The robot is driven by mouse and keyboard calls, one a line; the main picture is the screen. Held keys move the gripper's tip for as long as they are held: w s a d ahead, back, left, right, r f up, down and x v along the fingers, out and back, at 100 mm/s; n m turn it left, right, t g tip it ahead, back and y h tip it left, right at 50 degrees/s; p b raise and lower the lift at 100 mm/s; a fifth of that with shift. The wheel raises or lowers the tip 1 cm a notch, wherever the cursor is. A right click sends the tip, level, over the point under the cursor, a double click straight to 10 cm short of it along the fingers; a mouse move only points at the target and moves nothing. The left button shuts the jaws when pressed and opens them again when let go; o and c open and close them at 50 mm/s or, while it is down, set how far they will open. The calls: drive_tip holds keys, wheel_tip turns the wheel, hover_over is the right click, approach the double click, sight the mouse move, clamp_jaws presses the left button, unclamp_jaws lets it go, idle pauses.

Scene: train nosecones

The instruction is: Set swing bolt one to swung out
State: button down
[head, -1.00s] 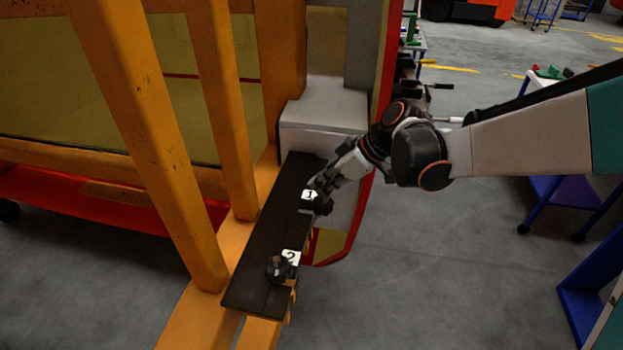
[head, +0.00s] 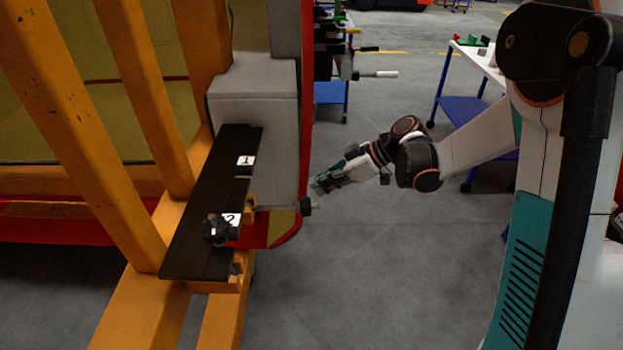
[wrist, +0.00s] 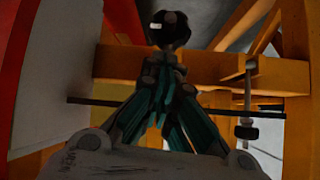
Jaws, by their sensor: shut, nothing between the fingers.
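Swing bolt one is a thin rod with a black knob (head: 306,205). It sticks out sideways to the right from below the dark plate (head: 190,240), clear of the plate's edge. The white label 1 (head: 245,161) on the plate has no knob beside it. My gripper (head: 318,186) is shut and empty, just above and right of that knob; I cannot tell whether they touch. In the wrist view the teal fingers (wrist: 165,80) are together, with a dark knob (wrist: 168,28) just beyond them. Swing bolt two's black knob (head: 217,230) sits on the plate by label 2 (head: 231,218).
Orange frame posts (head: 135,90) stand left of the plate. A grey box (head: 252,90) and a red-edged panel (head: 306,80) stand behind it. Blue carts (head: 465,110) are at the back right. The floor right of the plate is open.

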drive_tip(key=shift+s+d+f+b, duration=0.1)
drive_tip(key=shift+d+f+b, duration=0.25)
drive_tip(key=shift+f, duration=0.6)
drive_tip(key=shift+s+d+f+b, duration=0.1)
drive_tip(key=shift+d+f+b, duration=0.25)
drive_tip(key=shift+f, duration=0.55)
drive_tip(key=shift+d+f+b, duration=0.25)
drive_tip(key=shift+f+b, duration=0.1)
drive_tip(key=shift+f, duration=0.6)
